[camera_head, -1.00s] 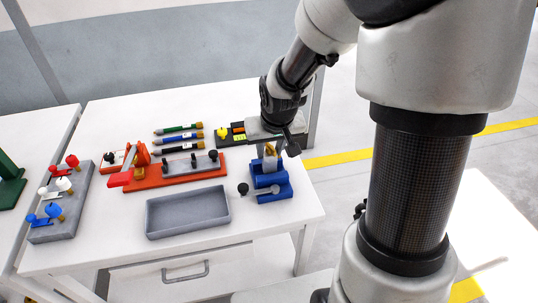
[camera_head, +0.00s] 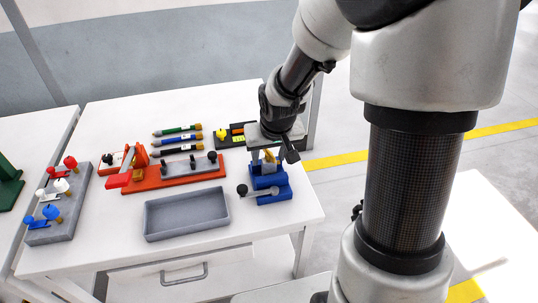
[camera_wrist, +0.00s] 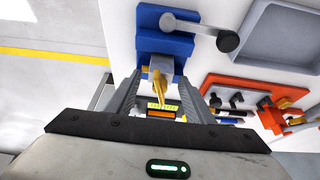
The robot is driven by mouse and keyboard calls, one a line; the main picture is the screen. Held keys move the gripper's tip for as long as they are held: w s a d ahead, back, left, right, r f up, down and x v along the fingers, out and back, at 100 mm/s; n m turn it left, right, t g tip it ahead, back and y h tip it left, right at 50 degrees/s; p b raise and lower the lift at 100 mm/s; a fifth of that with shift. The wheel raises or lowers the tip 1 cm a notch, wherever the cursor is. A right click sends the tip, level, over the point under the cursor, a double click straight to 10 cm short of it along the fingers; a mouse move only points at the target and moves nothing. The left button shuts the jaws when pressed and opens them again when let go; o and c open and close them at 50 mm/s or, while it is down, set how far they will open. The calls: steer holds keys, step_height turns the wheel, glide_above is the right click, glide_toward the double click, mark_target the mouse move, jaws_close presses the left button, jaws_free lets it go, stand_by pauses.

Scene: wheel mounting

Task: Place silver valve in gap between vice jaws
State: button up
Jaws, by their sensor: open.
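The blue vice (camera_head: 272,183) stands at the right end of the white table; the wrist view shows it from above (camera_wrist: 165,44). Its silver lever with a black knob points toward the grey tray. A valve with a gold-coloured end (camera_wrist: 159,79) and a small pale part sits at the jaw end of the vice, and its gold part shows in the head view (camera_head: 269,156). How deep it sits between the jaws is hidden. My gripper (camera_wrist: 157,88) is open, with one finger on each side of the valve. Contact with the fingers cannot be seen.
An empty grey tray (camera_head: 187,236) lies left of the vice. An orange fixture (camera_head: 195,177), several coloured tubes (camera_head: 178,138) and a black holder with yellow parts (camera_head: 232,137) lie behind. A grey valve rack (camera_head: 50,234) stands at the left.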

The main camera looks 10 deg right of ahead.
steer(key=s+f+p+v, duration=0.1)
steer(key=s+p+v, duration=0.2)
steer(key=v, duration=1.8)
steer(key=s+r+t, duration=0.1)
steer(key=s+r, duration=0.2)
steer(key=s, duration=0.6)
steer(key=shift+s+r, duration=0.2)
steer(key=shift+s, duration=0.2)
steer(key=shift+c, duration=0.2)
